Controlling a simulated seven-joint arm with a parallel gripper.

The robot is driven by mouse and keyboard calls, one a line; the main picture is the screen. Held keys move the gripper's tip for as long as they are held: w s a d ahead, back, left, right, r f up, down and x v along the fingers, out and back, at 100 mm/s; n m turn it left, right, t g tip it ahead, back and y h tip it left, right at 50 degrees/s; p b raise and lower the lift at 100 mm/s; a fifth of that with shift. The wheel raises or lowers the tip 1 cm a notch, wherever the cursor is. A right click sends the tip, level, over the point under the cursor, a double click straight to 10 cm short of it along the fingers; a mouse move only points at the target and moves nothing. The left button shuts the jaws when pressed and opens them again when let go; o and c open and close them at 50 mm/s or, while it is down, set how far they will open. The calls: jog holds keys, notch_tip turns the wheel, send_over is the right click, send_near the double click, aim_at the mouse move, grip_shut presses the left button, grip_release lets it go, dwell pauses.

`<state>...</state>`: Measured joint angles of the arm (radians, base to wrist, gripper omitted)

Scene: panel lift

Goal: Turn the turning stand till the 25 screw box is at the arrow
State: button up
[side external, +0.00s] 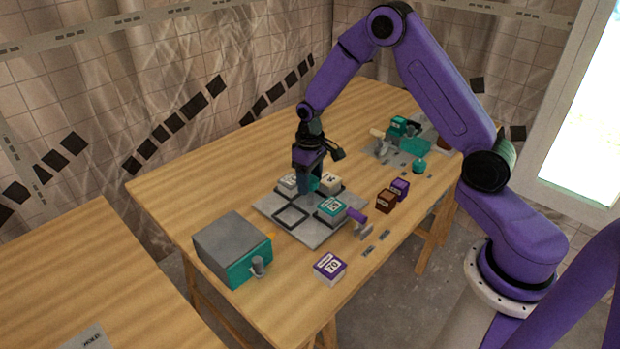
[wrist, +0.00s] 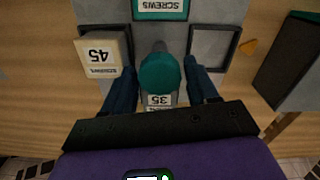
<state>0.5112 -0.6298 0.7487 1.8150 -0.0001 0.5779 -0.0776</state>
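The grey turning stand (side external: 316,238) has a teal centre knob (wrist: 160,73). In the wrist view, the 45 screw box (wrist: 103,54) sits on the left, the 35 box (wrist: 160,100) at the near side, and a teal screw box (wrist: 160,8) at the far side, its number cut off. This teal box also shows in the side view (side external: 331,210), number not clearly legible. The right compartment (wrist: 214,48) is empty, beside the orange arrow (wrist: 248,46). My gripper (wrist: 161,75) is over the stand's centre, fingers either side of the knob with slight gaps.
A grey and teal box (side external: 232,247) stands left of the stand. A purple 70 box (side external: 329,269) lies near the front edge. A brown box (side external: 386,201) and a purple box (side external: 400,188) stand to the right. A purple handle (side external: 357,215) is close to the stand.

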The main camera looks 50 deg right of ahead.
grip_shut()
jog(key=shift+m, duration=8.7)
jog(key=shift+d+m, duration=0.1)
jog(key=shift+m, duration=0.4)
